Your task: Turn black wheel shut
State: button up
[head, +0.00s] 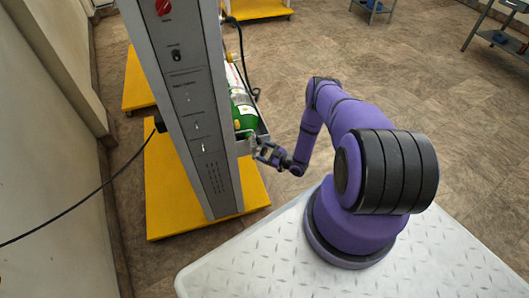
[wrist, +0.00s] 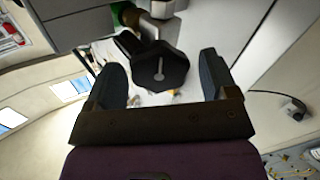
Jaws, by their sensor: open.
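The black wheel (wrist: 160,68) is an eight-sided dark knob with a pale pointer line on its face. In the wrist view it lies between the two fingers of my gripper (wrist: 166,82), with a gap on each side. My gripper is open and does not visibly touch the wheel. In the head view my gripper (head: 262,152) is beside the lower end of a green and white cylinder (head: 241,108) on the trainer. The wheel cannot be made out there.
The grey trainer panel (head: 188,110) stands upright on a yellow base (head: 160,205), just left of my gripper. A black cable (head: 62,213) runs from it to the left wall. A grey box edge (wrist: 85,24) lies close above the left finger.

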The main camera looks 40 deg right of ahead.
jog(key=shift+w+a, duration=0.1)
jog(key=shift+w, duration=0.05)
jog(key=shift+c, duration=0.2)
jog(key=c, duration=0.9)
